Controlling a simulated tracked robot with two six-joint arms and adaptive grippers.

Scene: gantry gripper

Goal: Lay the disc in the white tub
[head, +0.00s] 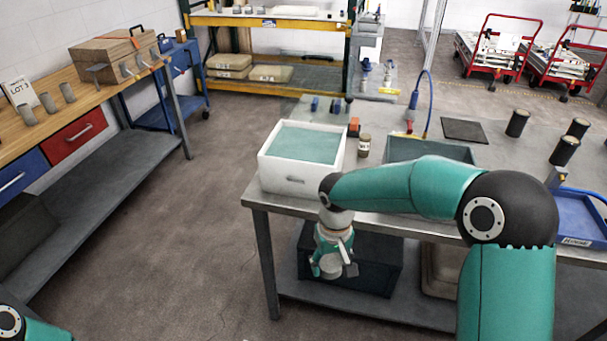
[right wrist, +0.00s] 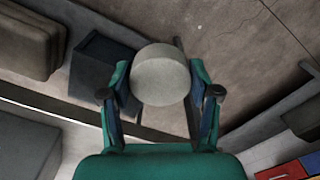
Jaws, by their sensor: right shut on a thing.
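The white tub (head: 283,178) stands at the left end of the steel table, with a teal surface inside it. My right gripper (head: 332,266) hangs in front of the table's front edge, below the tabletop and to the right of the tub. It is shut on the disc, a pale grey round piece (right wrist: 160,73), held between both fingers in the right wrist view. In the head view the disc (head: 330,264) is small and partly covered by the fingers. Of my left arm only a piece shows at the lower left corner; its gripper is out of view.
The steel table (head: 400,206) also carries a small jar (head: 364,145), a grey-green bin (head: 432,150), a dark mat (head: 465,130), several dark cylinders and a blue tray (head: 580,222). A dark box (head: 365,268) sits on the shelf below. Open floor lies left of the table.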

